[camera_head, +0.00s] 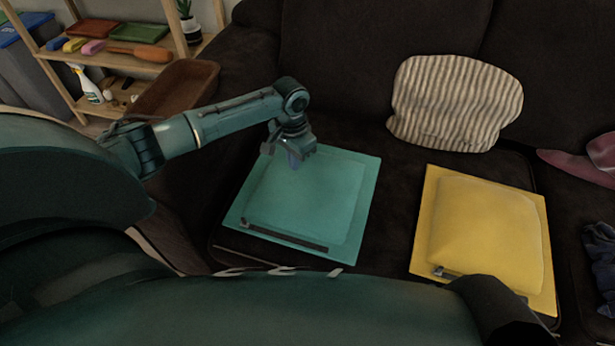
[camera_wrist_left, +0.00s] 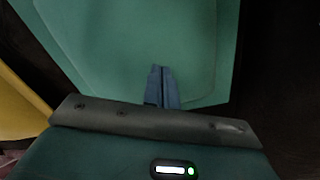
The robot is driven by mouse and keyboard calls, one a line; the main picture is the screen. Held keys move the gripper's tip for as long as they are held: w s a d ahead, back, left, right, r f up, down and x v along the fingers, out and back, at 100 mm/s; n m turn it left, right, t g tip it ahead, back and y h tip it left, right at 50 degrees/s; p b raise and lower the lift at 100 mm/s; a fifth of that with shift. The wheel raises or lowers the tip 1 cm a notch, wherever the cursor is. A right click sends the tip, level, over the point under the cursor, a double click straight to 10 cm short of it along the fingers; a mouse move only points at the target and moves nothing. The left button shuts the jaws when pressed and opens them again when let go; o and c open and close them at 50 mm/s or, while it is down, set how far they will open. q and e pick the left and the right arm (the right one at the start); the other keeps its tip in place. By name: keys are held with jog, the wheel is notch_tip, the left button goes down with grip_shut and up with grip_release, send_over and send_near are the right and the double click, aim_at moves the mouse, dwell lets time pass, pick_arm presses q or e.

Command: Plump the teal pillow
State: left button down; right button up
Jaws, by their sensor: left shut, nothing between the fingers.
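The teal pillow (camera_head: 309,198) lies flat on the dark sofa seat, with a dark strip along its near edge. My left gripper (camera_head: 295,162) is over the pillow's far left part, pointing down. In the left wrist view the pillow (camera_wrist_left: 130,45) fills the upper middle, and my left gripper's fingers (camera_wrist_left: 161,88) are together with nothing between them. Whether the fingertips touch the pillow I cannot tell. My right gripper does not clearly show.
A yellow pillow (camera_head: 488,235) lies to the right on the seat. A striped cushion (camera_head: 455,103) leans on the sofa back. A pink cloth (camera_head: 590,160) and a dark cloth (camera_head: 601,250) lie at the right edge. A wooden shelf (camera_head: 122,62) with several items stands at the left.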

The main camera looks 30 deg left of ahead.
pick_arm(q)
jog(key=shift+f, duration=0.1)
dwell(0.4)
jog(key=shift+f+b, duration=0.55)
jog(key=shift+f, duration=0.75)
jog(key=shift+r, duration=0.1)
jog(key=d+r+p, duration=0.2)
jog(key=p, duration=0.1)
jog(key=shift+w+d, duration=0.15)
jog(key=shift+w, duration=0.05)
jog(key=shift+w+d+r+p, duration=0.15)
jog(key=shift+d+r+p, duration=0.2)
jog(key=shift+d+p, duration=0.3)
jog(key=shift+f, duration=0.2)
